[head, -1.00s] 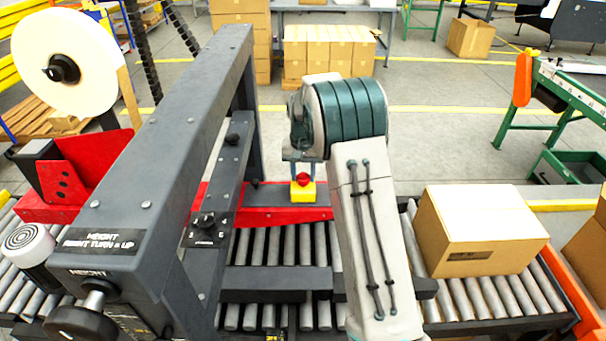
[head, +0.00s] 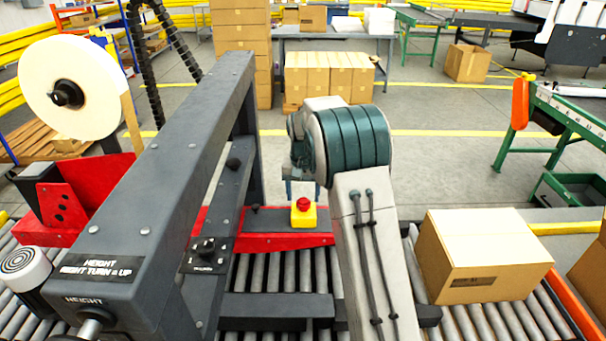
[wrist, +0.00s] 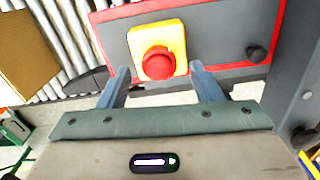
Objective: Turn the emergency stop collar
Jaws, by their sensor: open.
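The emergency stop is a red button with a red collar (head: 303,204) on a yellow box (head: 302,217), mounted on a grey panel with red edging. In the wrist view the red button (wrist: 158,64) sits on its yellow housing (wrist: 173,35), beyond and between the two finger tips. My gripper (wrist: 160,80) is open and empty, its blue-grey fingers spread to either side of the button. In the head view my gripper (head: 303,185) is just above and behind the button, partly hidden by my wrist. I cannot tell whether a finger touches the housing.
A grey gantry beam (head: 160,180) with knobs runs along the left of my arm. A black knob (wrist: 256,54) stands on the panel right of the button. A cardboard box (head: 480,255) sits on the roller conveyor at right.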

